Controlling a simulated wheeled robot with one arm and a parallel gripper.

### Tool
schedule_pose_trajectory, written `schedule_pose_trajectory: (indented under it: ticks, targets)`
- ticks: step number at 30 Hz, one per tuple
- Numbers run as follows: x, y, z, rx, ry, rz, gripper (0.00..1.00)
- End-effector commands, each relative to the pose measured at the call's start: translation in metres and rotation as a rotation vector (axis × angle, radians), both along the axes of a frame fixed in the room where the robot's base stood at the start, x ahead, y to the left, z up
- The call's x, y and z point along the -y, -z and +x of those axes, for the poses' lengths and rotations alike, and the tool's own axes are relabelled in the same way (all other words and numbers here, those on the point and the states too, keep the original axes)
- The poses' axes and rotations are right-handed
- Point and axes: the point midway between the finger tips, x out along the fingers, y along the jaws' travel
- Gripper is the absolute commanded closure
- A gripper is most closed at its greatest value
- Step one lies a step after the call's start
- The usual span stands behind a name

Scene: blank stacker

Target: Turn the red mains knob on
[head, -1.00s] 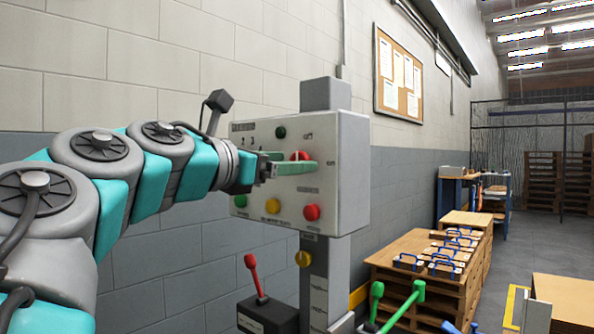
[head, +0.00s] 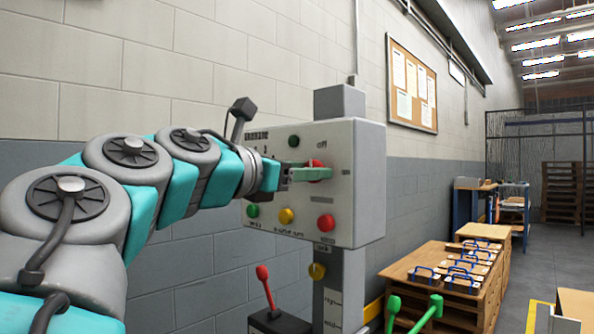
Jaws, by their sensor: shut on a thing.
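The red mains knob (head: 318,163) is on the front of a light grey control box (head: 356,215). My gripper (head: 314,174), with green fingers, is shut on the knob from the left side. The fingers cover most of the knob, and only some red shows above them, so its exact angle cannot be told. The label "off" is above the knob and "on" is to its right.
The box also carries a dark green button (head: 294,141), a green button (head: 253,211), a yellow button (head: 286,216) and a red button (head: 326,222). A red-handled lever (head: 264,285) stands below. A wooden pallet stack (head: 450,290) is to the right.

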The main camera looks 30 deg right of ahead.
Motion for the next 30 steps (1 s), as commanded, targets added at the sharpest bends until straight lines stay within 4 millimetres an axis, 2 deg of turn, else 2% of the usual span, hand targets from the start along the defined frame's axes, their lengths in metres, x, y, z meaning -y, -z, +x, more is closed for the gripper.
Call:
schedule_pose_trajectory:
  ticks: [1, 4, 17, 30]
  targets:
    - [-0.0001, 0.0000, 0.0000, 0.000, 0.000, 0.000, 0.91]
    - [-0.0001, 0.0001, 0.0000, 0.000, 0.000, 0.000, 1.00]
    - [-0.0003, -0.0009, -0.0002, 0.067, -0.001, 0.025, 1.00]
    - [0.0002, -0.0007, -0.0011, 0.405, -0.001, 0.147, 1.00]
